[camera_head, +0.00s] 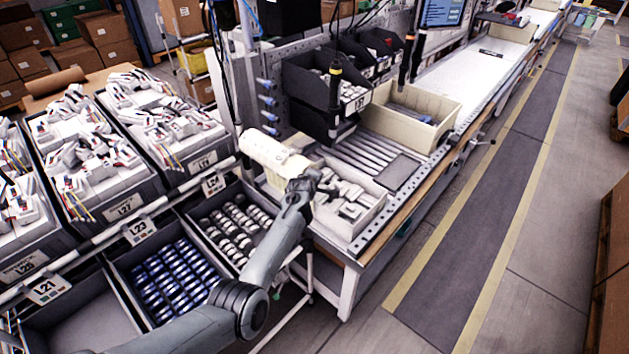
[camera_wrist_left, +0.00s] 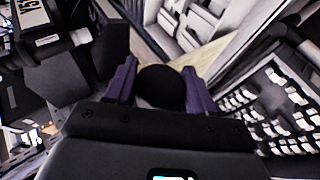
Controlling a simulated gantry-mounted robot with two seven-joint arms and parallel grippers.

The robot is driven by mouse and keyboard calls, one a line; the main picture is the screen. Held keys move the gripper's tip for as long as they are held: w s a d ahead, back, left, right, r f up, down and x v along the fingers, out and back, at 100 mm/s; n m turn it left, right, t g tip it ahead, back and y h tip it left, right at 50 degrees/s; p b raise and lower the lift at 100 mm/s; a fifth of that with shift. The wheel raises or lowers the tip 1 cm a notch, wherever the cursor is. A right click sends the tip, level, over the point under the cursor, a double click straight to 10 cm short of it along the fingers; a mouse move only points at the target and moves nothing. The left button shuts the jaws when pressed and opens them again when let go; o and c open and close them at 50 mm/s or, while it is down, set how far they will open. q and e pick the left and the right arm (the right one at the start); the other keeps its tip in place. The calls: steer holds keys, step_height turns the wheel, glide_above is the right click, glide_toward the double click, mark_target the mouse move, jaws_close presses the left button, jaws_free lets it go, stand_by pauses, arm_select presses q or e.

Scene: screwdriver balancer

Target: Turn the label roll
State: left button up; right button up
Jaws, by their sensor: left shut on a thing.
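A white roll (camera_head: 264,150), which looks like the label roll, lies sideways at the near left corner of the workbench. My left gripper (camera_head: 299,180) is at the right end of this roll, with its fingertips hard to make out in the head view. In the left wrist view my left gripper (camera_wrist_left: 159,88) has its purple fingers on either side of a dark round knob (camera_wrist_left: 160,80) and is shut on it. Whether the knob is part of the roll cannot be told. The right gripper is not in view.
A white bin of pale parts (camera_head: 350,205) stands just right of the gripper. A beige bin (camera_head: 412,112) and black bins (camera_head: 312,80) stand farther back. The aisle at right is clear.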

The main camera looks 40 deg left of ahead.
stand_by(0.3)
arm_select(q)
steer(key=o, duration=0.9)
steer(key=shift+o, duration=0.2)
steer(key=shift+s+r, duration=0.1)
steer(key=shift+p+v, duration=0.3)
steer(key=shift+v, duration=0.65)
steer(key=v, duration=0.8)
steer(key=shift+s+d+r+p, duration=0.15)
steer(key=shift+s+d+p, duration=0.05)
steer(key=shift+s+p, duration=0.1)
